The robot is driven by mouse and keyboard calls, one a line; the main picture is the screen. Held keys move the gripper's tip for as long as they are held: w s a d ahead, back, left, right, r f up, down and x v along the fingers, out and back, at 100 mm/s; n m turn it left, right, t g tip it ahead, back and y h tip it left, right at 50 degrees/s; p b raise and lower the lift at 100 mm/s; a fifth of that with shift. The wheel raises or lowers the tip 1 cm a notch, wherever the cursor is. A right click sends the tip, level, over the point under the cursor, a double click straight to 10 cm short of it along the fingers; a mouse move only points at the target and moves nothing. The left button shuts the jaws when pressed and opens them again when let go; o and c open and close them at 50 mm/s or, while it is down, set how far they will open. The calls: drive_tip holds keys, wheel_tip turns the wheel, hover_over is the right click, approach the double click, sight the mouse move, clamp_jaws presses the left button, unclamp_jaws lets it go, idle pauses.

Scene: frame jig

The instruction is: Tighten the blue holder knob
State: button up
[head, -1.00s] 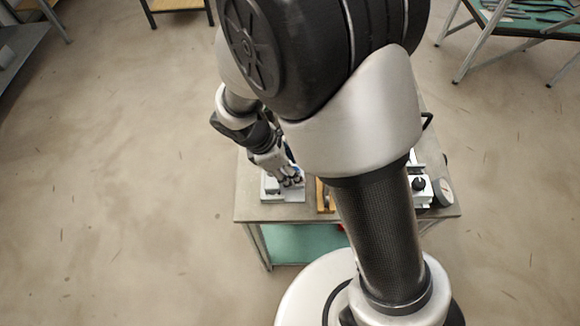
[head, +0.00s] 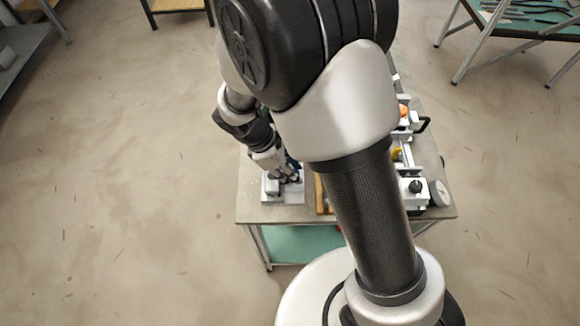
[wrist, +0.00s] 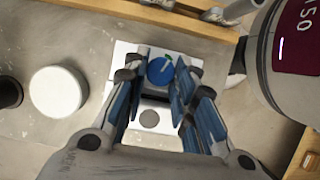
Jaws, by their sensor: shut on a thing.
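The blue knob (wrist: 160,71) is round with a green mark on top and shows between my fingertips in the wrist view. It sits on the white holder plate (wrist: 190,140), which has a grey disc (wrist: 149,119) on it. My gripper (wrist: 162,68) has its blue-padded fingers on both sides of the knob, shut on it. In the head view my gripper (head: 292,177) is down at the white holder (head: 270,197) on the table's left part. The knob is mostly hidden there by the fingers.
A white round piece (wrist: 59,92) and a black one (wrist: 9,92) lie left of the holder. A wooden bar (wrist: 130,10) runs past its far side. A cropped dark red display (wrist: 298,40) is at right.

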drive_tip(key=o, duration=1.1)
drive_tip(key=shift+r, duration=0.1)
drive_tip(key=v, duration=1.1)
drive_tip(key=shift+a+r, duration=0.25)
drive_tip(key=shift+r, duration=0.1)
drive_tip(key=s+d+r+m+t+y, duration=0.25)
drive_tip(key=s+d+r+m, duration=0.25)
drive_tip(key=d+r+m, duration=0.5)
drive_tip(key=s+d+r+m, duration=0.1)
drive_tip(key=s+d+m, duration=0.1)
drive_tip(key=s, duration=0.1)
drive_tip(key=s+d+r+m+t+y, duration=0.1)
drive_tip(key=s+d+m, duration=0.1)
drive_tip(key=s+m, duration=0.1)
drive_tip(key=s+d+r+m+t+y, duration=0.1)
drive_tip(key=s+d+m, duration=0.1)
drive_tip(key=s, duration=0.1)
drive_tip(key=shift+d+r+m, duration=0.3)
drive_tip(key=shift+d, duration=0.05)
